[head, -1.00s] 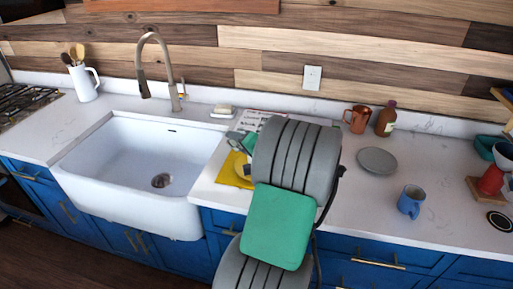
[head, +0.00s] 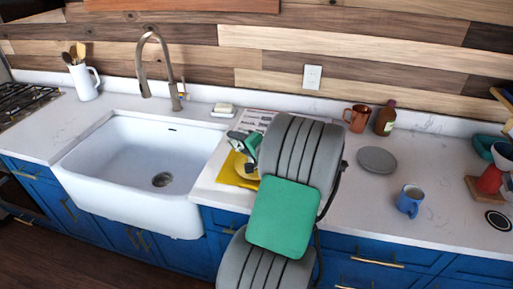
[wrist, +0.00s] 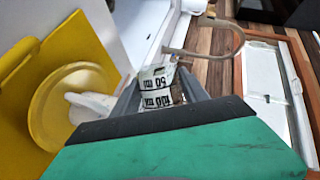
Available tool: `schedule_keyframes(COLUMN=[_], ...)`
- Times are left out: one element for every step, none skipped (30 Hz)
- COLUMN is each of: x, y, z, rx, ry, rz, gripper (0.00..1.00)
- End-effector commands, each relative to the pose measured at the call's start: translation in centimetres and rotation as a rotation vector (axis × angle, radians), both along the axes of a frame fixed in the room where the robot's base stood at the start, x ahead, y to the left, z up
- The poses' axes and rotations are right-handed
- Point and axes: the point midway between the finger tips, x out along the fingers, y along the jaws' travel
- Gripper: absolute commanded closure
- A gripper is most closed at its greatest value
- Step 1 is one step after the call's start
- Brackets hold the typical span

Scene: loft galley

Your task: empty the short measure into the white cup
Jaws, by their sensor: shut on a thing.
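A white piece (wrist: 90,103), seemingly part of the white cup, shows left of the gripper over a round yellow saucer (wrist: 48,112); the rest is hidden behind my gripper. In the head view my gripper (head: 240,143) is over the counter right of the sink, above the yellow saucer (head: 246,173). The measure's contents cannot be made out clearly.
A yellow board or cloth (head: 228,172) lies under the saucer. The sink (head: 130,160) with its tall faucet (head: 143,62) is to the left, a soap dish (head: 223,111) behind. A grey plate (head: 377,160), blue mug (head: 410,200), copper mug (head: 356,118) and brown bottle (head: 385,118) stand right.

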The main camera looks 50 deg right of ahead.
Motion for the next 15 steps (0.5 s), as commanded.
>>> schedule_keyframes(x=[0.0, 0.0, 0.0, 0.0, 0.0, 0.0, 0.01, 0.0, 0.01, 0.0, 0.01, 0.01, 0.02, 0.02, 0.02], y=[-0.04, -0.04, -0.04, -0.05, -0.06, -0.06, -0.06, -0.07, -0.07, -0.07, -0.07, -0.07, -0.07, -0.07, -0.07], z=[0.02, 0.0, -0.03, -0.05, -0.07, -0.1, -0.12, -0.13, -0.15, -0.16, -0.16, -0.16, -0.17, -0.18, -0.2], rx=[0.004, 0.007, 0.011, 0.013, 0.017, 0.021, 0.024, 0.026, 0.03, 0.033, 0.036, 0.04, 0.043, 0.046, 0.05], ry=[-0.003, -0.003, -0.004, -0.005, -0.007, -0.008, -0.01, -0.011, -0.013, -0.014, -0.015, -0.017, -0.019, -0.02, -0.021], rz=[-0.001, 0.0, 0.0, 0.0, -0.001, 0.0, 0.0, -0.001, -0.001, 0.0, 0.0, 0.001, 0.0, 0.0, 0.0], gripper=[0.95, 0.95, 0.95, 0.95, 0.95, 0.95, 0.95, 0.95, 0.95, 0.95, 0.95, 0.95, 0.95, 0.95, 0.95])
